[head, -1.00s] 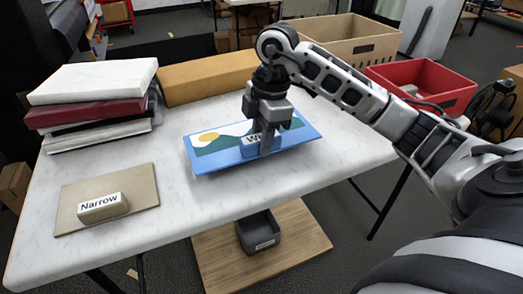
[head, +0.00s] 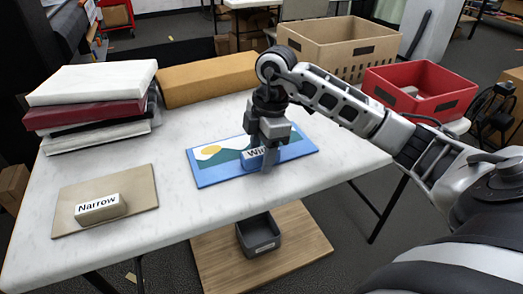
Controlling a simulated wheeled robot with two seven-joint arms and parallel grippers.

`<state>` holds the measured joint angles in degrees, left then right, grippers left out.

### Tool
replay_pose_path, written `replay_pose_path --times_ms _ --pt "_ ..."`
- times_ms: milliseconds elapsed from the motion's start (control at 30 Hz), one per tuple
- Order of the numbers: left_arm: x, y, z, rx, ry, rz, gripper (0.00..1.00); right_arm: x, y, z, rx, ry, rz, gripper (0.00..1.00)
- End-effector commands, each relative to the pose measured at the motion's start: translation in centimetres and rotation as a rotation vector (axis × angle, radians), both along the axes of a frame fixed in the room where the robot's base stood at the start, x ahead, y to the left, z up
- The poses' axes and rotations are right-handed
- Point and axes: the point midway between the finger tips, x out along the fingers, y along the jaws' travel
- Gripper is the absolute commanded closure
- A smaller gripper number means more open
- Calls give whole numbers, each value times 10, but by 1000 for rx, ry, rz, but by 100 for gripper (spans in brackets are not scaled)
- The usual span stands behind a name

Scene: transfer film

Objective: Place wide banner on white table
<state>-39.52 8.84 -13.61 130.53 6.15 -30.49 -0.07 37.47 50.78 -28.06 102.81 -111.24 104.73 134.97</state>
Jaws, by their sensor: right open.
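The wide banner (head: 220,171) is a flat blue-edged picture with a yellow sun and green hills. It lies on the white table (head: 180,215), right of the middle. A block (head: 249,161) whose label starts "Wi" sits on the banner, partly hidden by my right gripper. My right gripper (head: 268,158) is open and points down at the block, with a finger in front of it. I cannot tell whether the fingers touch the block. My left gripper is not in view.
A block labelled "Narrow" (head: 100,208) stands on a beige board (head: 144,189) at the table's front left. A dark bin (head: 258,234) stands on a wooden board (head: 212,262) below the front edge.

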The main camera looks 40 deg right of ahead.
Motion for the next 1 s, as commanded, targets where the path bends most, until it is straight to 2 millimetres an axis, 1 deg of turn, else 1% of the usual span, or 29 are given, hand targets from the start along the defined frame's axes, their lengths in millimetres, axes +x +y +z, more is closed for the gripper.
replay_pose_path --times_ms 67,167,300,500,633,800,1000 --pt "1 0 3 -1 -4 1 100 0 0 4 0 -2 0 49" --pt "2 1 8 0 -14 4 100 1 -2 17 1 -5 -1 49" --pt "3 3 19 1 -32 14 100 0 -6 45 -1 -7 -1 49" --pt "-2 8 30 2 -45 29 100 -2 -12 88 0 -5 -2 49" --pt "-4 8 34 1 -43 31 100 -3 -16 108 -1 -4 -2 49" --pt "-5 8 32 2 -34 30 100 -4 -17 120 0 -1 0 49" --pt "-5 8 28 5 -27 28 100 -4 -17 121 0 0 0 49"
